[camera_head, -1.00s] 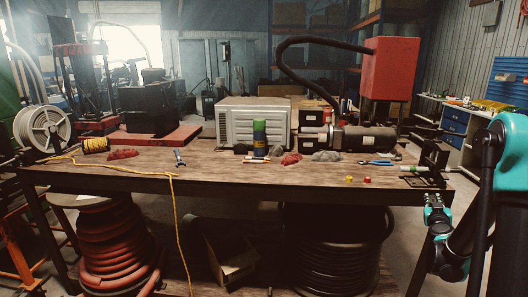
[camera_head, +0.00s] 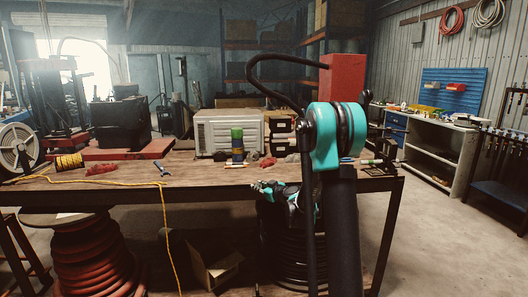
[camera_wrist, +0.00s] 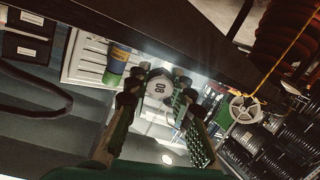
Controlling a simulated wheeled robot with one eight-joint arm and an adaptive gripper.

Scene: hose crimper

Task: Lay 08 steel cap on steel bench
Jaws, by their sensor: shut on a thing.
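My gripper (camera_head: 264,187) is low in front of the wooden-topped workbench (camera_head: 190,177) in the head view, with my arm across the bench's right part. In the wrist view, my gripper (camera_wrist: 158,92) is shut on a pale round cap marked 08 (camera_wrist: 159,87), seen end-on between the fingers. The cap is too small to make out in the head view. A grey bench with drawers (camera_head: 457,147) stands along the right wall; I cannot tell for sure whether it is the steel bench.
A grey ribbed box (camera_head: 229,133) and a green-and-blue can (camera_head: 237,145) stand on the workbench. A yellow cord (camera_head: 168,225) hangs off its front.

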